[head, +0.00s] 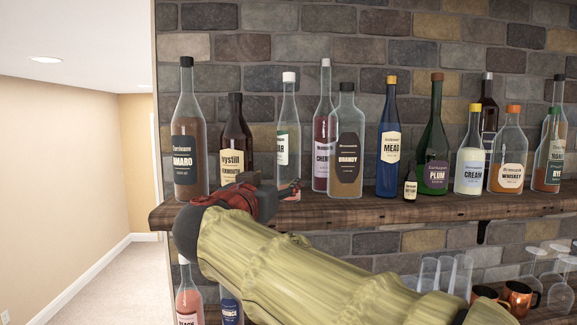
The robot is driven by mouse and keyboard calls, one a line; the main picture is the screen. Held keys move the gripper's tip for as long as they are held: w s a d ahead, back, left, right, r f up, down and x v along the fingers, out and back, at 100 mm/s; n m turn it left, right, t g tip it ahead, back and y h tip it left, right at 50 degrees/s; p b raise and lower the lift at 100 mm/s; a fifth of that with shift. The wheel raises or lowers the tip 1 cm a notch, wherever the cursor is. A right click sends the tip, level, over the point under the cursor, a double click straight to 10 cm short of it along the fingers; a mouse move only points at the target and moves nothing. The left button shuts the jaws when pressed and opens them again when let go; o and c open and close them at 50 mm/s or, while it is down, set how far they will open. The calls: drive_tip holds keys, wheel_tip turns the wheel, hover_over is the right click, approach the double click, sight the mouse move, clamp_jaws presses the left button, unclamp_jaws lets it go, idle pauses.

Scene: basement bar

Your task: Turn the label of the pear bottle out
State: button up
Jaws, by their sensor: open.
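The pear bottle is most likely the clear, white-capped bottle (289,108) on the wooden shelf in the head view. Its label (282,147) is turned to the left, and only the end letters "AR" show. My gripper (290,189) is open, low in front of this bottle, with its fingertips by the bottle's lower part. I cannot tell whether the fingers touch the glass.
The vermouth bottle (236,135) stands left of it, partly behind my gripper. The cherry bottle (324,115) and brandy bottle (347,130) stand close on the right. The shelf (370,211) has a bare front edge; glasses (445,272) stand below.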

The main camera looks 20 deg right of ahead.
sight(286, 177)
drive_tip(key=p+x, duration=0.4)
drive_tip(key=x, duration=0.1)
drive_tip(key=shift+w+d+r, duration=0.15)
drive_tip(key=shift+w+d, duration=0.1)
drive_tip(key=b+x, duration=0.3)
drive_tip(key=shift+w+d+f, duration=0.15)
drive_tip(key=shift+w+f, duration=0.05)
drive_tip(key=shift+f, duration=0.15)
drive_tip(key=shift+r+b+x, duration=0.25)
drive_tip(key=shift+b+x, duration=0.2)
drive_tip(key=shift+x, duration=0.75)
drive_tip(key=shift+c, duration=1.1)
drive_tip(key=c, duration=0.8)
drive_tip(key=shift+c, duration=0.5)
drive_tip(key=shift+d+f+n+y+b, duration=0.15)
drive_tip(key=shift+n+y+b, duration=0.2)
drive_tip(key=shift+b, duration=0.25)
drive_tip(key=shift+n+t+y+b, duration=0.35)
drive_tip(key=shift+t+y+b, duration=0.15)
drive_tip(key=shift+y+b, duration=0.05)
